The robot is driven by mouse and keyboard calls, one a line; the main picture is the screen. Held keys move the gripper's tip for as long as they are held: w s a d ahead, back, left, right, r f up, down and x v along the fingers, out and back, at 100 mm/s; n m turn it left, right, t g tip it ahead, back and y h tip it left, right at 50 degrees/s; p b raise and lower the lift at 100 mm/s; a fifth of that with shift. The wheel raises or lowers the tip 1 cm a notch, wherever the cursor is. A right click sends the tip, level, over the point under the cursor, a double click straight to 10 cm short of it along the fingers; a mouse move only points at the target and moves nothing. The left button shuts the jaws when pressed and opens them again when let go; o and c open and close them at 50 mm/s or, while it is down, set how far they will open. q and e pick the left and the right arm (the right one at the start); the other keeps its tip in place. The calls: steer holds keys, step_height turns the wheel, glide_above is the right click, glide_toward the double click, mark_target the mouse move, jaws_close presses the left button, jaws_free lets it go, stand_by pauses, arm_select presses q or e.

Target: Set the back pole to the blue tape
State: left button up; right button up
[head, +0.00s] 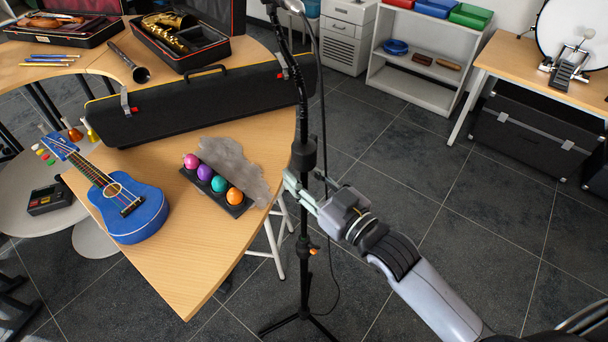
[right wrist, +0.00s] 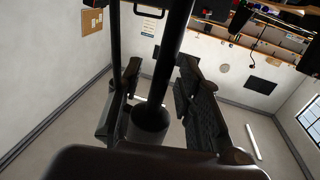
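A black stand pole (head: 304,215) rises from a tripod base on the floor beside the wooden table. A thicker black collar (head: 304,156) sits partway up it, and a thinner upper section leans up out of it. My right gripper (head: 298,190) is at the pole just below this collar, its fingers on either side of it. In the right wrist view the pole (right wrist: 172,50) runs between the two fingers, with gaps showing beside it, so the gripper looks open. I cannot make out blue tape on the pole. My left gripper is not in view.
A cable (head: 331,250) hangs beside the pole. The table (head: 200,275) on the left holds a blue ukulele (head: 138,215), colored egg shakers (head: 219,184) and a long black case (head: 200,105). A white shelf (head: 415,85) stands behind.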

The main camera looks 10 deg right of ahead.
steer(key=shift+c, duration=0.3)
jaws_close()
stand_by(0.5)
